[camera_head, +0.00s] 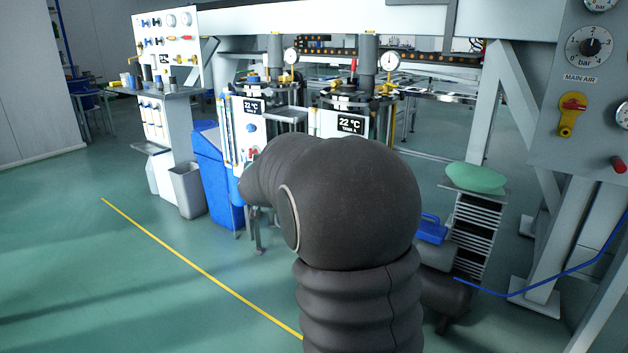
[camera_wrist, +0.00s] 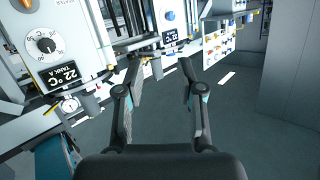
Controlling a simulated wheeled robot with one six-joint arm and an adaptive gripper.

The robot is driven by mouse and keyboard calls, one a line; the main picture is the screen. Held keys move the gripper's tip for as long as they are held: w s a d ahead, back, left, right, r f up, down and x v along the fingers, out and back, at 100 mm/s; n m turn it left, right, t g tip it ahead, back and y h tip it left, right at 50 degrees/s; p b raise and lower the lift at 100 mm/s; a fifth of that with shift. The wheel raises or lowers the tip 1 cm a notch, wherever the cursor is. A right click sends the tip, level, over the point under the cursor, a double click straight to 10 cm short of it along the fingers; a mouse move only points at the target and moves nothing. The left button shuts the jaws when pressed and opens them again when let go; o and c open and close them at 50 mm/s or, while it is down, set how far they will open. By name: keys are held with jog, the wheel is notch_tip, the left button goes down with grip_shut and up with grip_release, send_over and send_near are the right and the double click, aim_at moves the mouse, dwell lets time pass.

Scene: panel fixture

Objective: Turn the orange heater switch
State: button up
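I cannot make out the orange heater switch for certain. In the wrist view, the tank A panel (camera_wrist: 75,25) appears upside down at upper left, with a black-and-white dial (camera_wrist: 44,45) and a 22 °C display (camera_wrist: 62,75). A small orange-brown part is cut off at its top edge. My gripper (camera_wrist: 160,68) is open and empty, its two fingers apart, to the right of this panel and touching nothing. In the head view, my dark arm hides most of the tank A panel (camera_head: 328,122), leaving its display in sight; my gripper is hidden there.
The tank B panel (camera_head: 238,135) stands left of tank A, with a blue bin (camera_head: 215,175) beside it. A grey panel (camera_head: 585,100) with a red-and-yellow valve (camera_head: 571,113) is at right. The green floor at left is clear.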

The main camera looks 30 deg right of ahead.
jog(key=w+d+f+m+g+h, duration=0.2)
jog(key=d+f+m+g+h, duration=0.35)
jog(key=d, duration=0.55)
jog(key=w+d+f+m+g+h, duration=0.1)
jog(key=d+f+m+g+h, duration=0.1)
jog(key=d+f+h, duration=0.6)
jog(key=w+d, duration=0.1)
jog(key=d, duration=0.4)
jog(key=w+d+f+y, duration=0.1)
jog(key=w+d, duration=0.1)
jog(key=d, duration=0.3)
jog(key=w+d+y, duration=0.1)
jog(key=w+d, duration=0.1)
jog(key=d, duration=0.3)
jog(key=shift+w+d+f+y, duration=0.15)
jog(key=shift+f+y, duration=0.1)
grip_shut()
